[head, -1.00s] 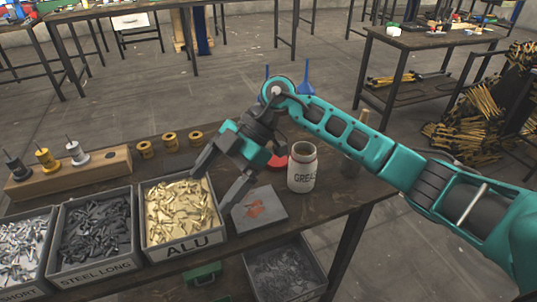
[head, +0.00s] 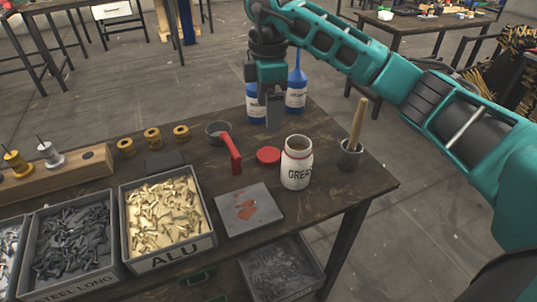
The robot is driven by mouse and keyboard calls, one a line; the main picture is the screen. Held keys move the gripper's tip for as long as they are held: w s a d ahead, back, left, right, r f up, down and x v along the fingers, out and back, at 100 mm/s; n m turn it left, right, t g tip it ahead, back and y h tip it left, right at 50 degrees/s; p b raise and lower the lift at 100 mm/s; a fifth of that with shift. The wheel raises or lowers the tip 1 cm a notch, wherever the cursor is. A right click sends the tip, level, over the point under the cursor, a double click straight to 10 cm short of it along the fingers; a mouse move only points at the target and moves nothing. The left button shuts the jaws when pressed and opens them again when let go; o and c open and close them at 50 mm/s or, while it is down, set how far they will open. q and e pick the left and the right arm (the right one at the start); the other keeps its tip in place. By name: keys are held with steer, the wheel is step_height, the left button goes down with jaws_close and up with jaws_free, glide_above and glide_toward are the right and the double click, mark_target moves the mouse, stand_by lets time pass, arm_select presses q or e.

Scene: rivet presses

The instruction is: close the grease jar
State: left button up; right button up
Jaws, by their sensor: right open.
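The grease jar (head: 297,167) is a white jar with a red band near its neck and the letters "GREA" showing. It stands upright on the dark table with its mouth open. A red round lid (head: 268,155) lies flat on the table just left of the jar, apart from it. My right gripper (head: 273,122) points down above the table, behind the lid and jar, touching neither. It is open and its fingers overlap in this view; nothing shows between them. My left gripper is not in view.
A grey plate with red smears (head: 248,209) lies in front of the jar. A cup with a wooden-handled brush (head: 350,152) stands right. Blue bottles (head: 296,93) stand behind my gripper. A red-handled pan (head: 219,131) is left. The ALU bin (head: 166,219) is front left.

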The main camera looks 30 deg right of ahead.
glide_above(269, 154)
steer(key=f, duration=0.6)
steer(key=shift+s+a+f+b, duration=0.2)
steer(key=shift+s+b, duration=0.1)
steer(key=shift+b, duration=0.1)
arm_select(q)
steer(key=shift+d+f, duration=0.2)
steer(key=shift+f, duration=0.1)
arm_select(e)
steer(key=shift+f, duration=0.35)
steer(key=shift+f, duration=0.15)
steer(key=f, duration=0.3)
steer(key=f+b, duration=0.1)
steer(key=shift+w+d+f, duration=0.15)
steer(key=shift+w+f, duration=0.05)
steer(key=shift+w, duration=0.05)
steer(key=shift+f, duration=0.3)
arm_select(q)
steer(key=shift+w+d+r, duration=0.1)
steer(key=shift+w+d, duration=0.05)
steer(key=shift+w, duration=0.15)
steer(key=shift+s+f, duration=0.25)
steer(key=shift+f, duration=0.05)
arm_select(e)
steer(key=c, duration=1.1)
